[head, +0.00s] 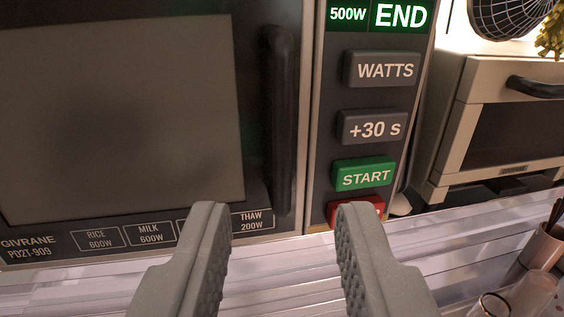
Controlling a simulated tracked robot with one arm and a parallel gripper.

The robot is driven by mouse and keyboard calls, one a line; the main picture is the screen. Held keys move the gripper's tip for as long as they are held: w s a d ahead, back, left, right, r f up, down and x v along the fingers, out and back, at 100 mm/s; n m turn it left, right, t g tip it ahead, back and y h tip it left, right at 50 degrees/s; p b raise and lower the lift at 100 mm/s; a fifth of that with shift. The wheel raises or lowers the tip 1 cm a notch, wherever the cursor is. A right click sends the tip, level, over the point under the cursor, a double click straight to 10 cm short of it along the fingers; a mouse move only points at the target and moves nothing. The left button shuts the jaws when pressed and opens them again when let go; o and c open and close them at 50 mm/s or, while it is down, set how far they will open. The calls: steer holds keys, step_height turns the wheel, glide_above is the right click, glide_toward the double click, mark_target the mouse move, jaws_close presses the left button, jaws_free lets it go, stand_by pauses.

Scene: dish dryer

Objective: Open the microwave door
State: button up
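The microwave door (120,120) fills the left of the head view and looks shut, flush beside the control panel. Its dark vertical handle (283,120) runs along the door's right side. The control panel (335,100) shows "500W" and "END" in green, above buttons WATTS, +30 s, START and a red button (340,209) partly hidden by my right finger. My gripper (284,220) is open and empty, its two grey fingers wide apart. In the picture the fingertips lie just below the handle's lower end. I see no contact with the handle.
A beige toaster oven (455,130) with a dark handle stands to the right. A pale slatted surface (270,285) lies below the microwave. A cup with sticks (543,250) and glasses (530,295) stand at the lower right. A round black mesh item (505,15) is at the top right.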

mark_target(282, 129)
steer(key=w, duration=0.9)
steer(key=w+f, duration=0.1)
steer(key=w, duration=0.3)
steer(key=shift+w+f, duration=0.1)
steer(key=shift+w, duration=0.2)
